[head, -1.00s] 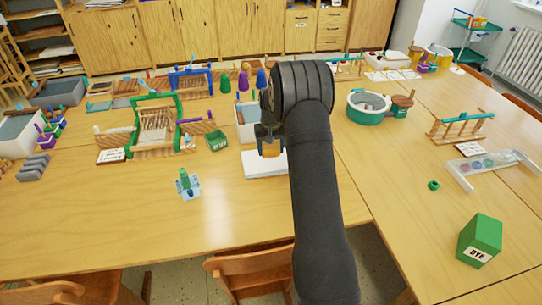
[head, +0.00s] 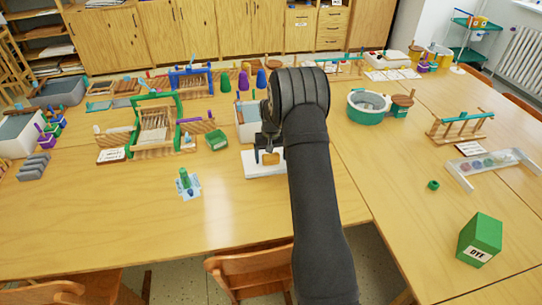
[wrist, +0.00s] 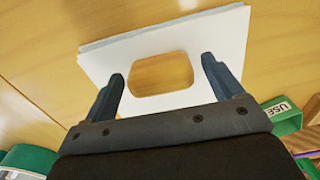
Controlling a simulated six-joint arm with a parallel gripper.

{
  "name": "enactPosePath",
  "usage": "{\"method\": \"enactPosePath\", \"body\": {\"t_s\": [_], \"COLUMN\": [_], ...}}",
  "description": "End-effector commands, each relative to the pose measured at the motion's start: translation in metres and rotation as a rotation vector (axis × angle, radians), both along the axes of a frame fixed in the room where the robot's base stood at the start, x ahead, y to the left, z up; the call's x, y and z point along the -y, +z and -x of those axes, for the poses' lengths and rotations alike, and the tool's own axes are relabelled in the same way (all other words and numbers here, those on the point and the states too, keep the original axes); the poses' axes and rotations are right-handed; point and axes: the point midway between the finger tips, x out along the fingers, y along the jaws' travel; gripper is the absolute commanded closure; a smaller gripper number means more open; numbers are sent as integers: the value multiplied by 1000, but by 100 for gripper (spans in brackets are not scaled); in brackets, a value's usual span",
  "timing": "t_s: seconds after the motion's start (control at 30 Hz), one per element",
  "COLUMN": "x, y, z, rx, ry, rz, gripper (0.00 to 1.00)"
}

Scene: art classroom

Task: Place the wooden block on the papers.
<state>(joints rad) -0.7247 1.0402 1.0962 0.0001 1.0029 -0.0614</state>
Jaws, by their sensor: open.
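The wooden block (wrist: 160,76) is light brown with cut corners. In the wrist view it lies over the white papers (wrist: 100,58), with white visible around it; it appears to rest on them. My gripper (wrist: 162,68) is open, with one finger on each side of the block and a gap at both sides. In the head view the papers (head: 253,170) lie on the table, partly hidden by my arm. The block (head: 270,158) shows over them, just below my gripper (head: 268,149).
A white bin (head: 241,128) stands just behind the papers. A small green box (head: 217,141) and a green-framed loom (head: 156,125) stand to the left. A green bottle (head: 184,179) stands nearer the front. The table front left is clear.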

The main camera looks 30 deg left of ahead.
Motion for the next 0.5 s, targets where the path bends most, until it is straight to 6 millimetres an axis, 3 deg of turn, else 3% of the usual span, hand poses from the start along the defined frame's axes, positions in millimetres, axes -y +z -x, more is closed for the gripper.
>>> {"method": "enactPosePath", "body": {"t_s": [0.23, 0.5], "x": [-1, 0], "y": [17, 75], "z": [-1, 0], "rx": [2, 1], "ry": [0, 0], "rz": [-2, -1], "gripper": [15, 15]}}
